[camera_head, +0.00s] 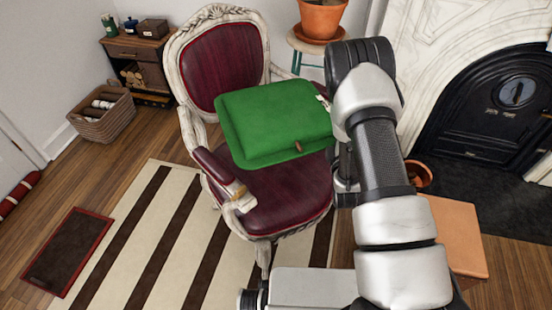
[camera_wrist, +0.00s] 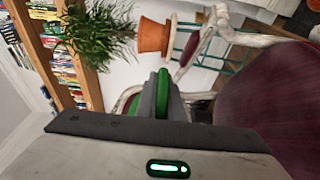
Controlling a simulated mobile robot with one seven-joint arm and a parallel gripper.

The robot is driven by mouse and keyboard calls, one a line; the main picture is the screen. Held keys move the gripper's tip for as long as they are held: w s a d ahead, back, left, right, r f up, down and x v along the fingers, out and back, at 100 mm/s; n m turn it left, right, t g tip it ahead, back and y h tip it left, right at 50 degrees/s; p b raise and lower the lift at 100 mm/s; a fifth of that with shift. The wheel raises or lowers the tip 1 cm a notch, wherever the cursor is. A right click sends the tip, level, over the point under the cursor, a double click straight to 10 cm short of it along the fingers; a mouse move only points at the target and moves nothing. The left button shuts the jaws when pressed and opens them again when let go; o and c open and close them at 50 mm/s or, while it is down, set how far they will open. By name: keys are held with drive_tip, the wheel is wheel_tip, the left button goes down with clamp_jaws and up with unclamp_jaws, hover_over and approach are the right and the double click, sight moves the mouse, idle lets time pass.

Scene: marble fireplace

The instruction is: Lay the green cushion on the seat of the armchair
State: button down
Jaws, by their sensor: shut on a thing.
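The green cushion (camera_head: 275,120) is in the head view, held flat above the seat of the armchair. My gripper (camera_head: 328,115) is shut on its right edge. In the wrist view the cushion shows edge-on as a green strip (camera_wrist: 162,93) at the fingers of my gripper (camera_wrist: 161,95). The armchair has a carved whitish frame and dark red upholstery. Its seat (camera_head: 285,205) is bare in front and partly hidden under the cushion. The left armrest (camera_head: 213,167) is just left of the cushion. The right armrest is mostly hidden by the cushion and my arm.
The armchair back (camera_head: 222,62) rises behind the cushion. A potted plant (camera_head: 322,17) stands on a stool behind right. The fireplace (camera_head: 490,105) is at the right. An orange-brown box-like top (camera_head: 455,235) is at lower right. A striped rug (camera_head: 150,245) lies at left.

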drive_tip(key=w+f+p, duration=0.1)
drive_tip(key=w+f, duration=0.2)
drive_tip(key=w, duration=0.2)
drive_tip(key=shift+w+d+f+b, duration=0.25)
drive_tip(key=shift+f+b, duration=1.35)
drive_tip(key=shift+f, duration=2.4)
drive_tip(key=shift+w+d+f+b, duration=0.15)
drive_tip(key=shift+w+f+b, duration=0.25)
drive_tip(key=shift+f+b, duration=2.45)
drive_tip(key=shift+w+d+f+b, duration=0.2)
drive_tip(key=shift+w+f+b, duration=0.15)
drive_tip(key=shift+f, duration=4.95)
drive_tip(key=c, duration=1.9)
unclamp_jaws()
drive_tip(key=shift+s+f, duration=0.1)
drive_tip(key=shift+r, duration=0.2)
drive_tip(key=s+p, duration=0.3)
drive_tip(key=s, duration=0.9)
drive_tip(key=shift+d, duration=0.15)
